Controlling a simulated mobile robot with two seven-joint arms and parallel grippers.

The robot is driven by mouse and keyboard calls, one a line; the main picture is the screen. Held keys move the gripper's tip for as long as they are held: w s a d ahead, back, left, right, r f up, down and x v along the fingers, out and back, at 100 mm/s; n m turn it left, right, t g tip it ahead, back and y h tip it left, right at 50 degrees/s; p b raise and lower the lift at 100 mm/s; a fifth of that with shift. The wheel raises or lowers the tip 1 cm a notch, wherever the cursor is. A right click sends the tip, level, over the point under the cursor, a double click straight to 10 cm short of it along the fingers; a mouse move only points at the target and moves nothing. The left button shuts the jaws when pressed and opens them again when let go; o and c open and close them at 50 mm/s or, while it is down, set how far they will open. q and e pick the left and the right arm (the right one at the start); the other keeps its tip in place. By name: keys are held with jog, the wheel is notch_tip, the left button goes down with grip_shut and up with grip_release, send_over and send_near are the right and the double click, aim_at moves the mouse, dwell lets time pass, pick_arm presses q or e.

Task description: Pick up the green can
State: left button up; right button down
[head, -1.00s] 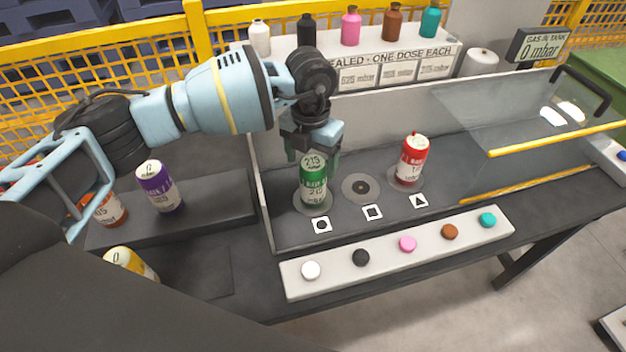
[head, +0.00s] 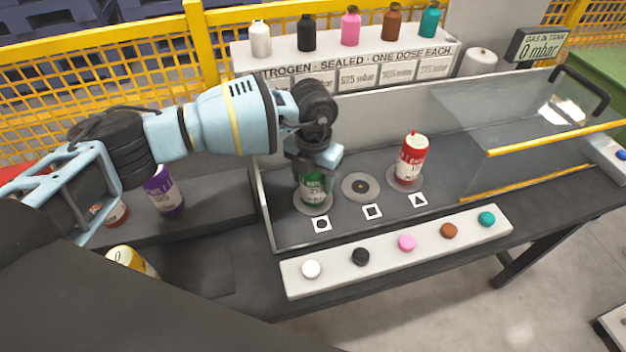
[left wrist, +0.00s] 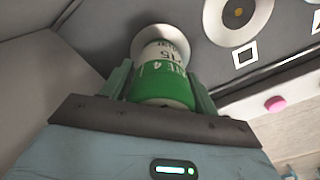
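The green can (head: 313,190) with a white label stands upright on the round disc above the circle mark. My left gripper (head: 314,168) is lowered over its top from above and hides its upper part in the head view. In the left wrist view the green can (left wrist: 160,80) lies between the two fingers of my left gripper (left wrist: 162,82), one on each side. The fingers are spread about the can's width; I see no clear grip on it. My right gripper is not in view.
A red can (head: 411,160) stands on the disc above the triangle mark; the middle disc (head: 361,187) is empty. A purple can (head: 163,192) and a yellow can (head: 131,262) are at left. A button strip (head: 384,256) runs in front; a clear cover (head: 500,115) is at right.

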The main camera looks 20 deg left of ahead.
pick_arm(q)
jog(key=c, duration=0.9)
jog(key=shift+o, duration=0.2)
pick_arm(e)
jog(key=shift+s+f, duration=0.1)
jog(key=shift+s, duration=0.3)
pick_arm(q)
jog(key=shift+r, duration=0.15)
